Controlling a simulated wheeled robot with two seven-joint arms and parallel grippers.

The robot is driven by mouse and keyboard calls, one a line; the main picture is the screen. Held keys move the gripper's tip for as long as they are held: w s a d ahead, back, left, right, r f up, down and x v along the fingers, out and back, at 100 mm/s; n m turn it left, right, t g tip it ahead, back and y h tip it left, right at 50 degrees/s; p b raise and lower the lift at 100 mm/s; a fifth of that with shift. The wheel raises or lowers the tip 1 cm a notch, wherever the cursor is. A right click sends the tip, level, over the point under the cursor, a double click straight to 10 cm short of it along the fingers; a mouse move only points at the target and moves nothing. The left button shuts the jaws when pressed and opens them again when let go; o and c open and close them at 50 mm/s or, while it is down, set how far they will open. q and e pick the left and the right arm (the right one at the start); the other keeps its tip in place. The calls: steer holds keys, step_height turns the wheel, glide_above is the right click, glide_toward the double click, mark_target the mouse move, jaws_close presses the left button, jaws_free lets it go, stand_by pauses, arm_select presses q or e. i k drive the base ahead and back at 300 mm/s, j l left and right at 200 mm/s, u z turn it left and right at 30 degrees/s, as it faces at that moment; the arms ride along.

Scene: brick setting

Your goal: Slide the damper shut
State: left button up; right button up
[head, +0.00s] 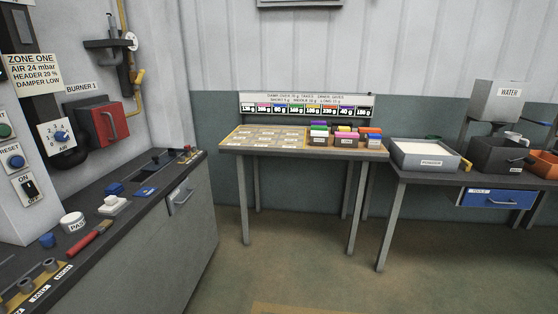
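No part is plainly labelled as the damper itself. A sign (33,74) at the upper left reads "ZONE ONE, AIR 24 mbar, HEADER 20 %, DAMPER LOW". Below it is a white dial plate with a blue knob (61,137) marked AIR. A red box (105,122) with a metal handle is on the wall under a BURNER 1 label. A grey front panel with a metal handle (181,197) is on the side of the left bench. Dark recessed parts (157,160) lie on the bench top near its far end; their details are too small to tell. Neither gripper is in view.
The left bench (115,243) carries a white tub (73,221), a red-handled tool (90,238) and a blue piece (145,191). A table (262,151) with coloured blocks stands at the back. A right bench (411,180) holds trays. The floor between is clear.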

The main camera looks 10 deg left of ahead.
mark_target(158, 163)
steer(key=i+u, duration=0.25)
steer(key=i, duration=0.3)
steer(key=i+l+u, duration=0.2)
steer(key=i, duration=0.35)
steer(key=i+l+u, duration=0.25)
steer(key=i, duration=0.25)
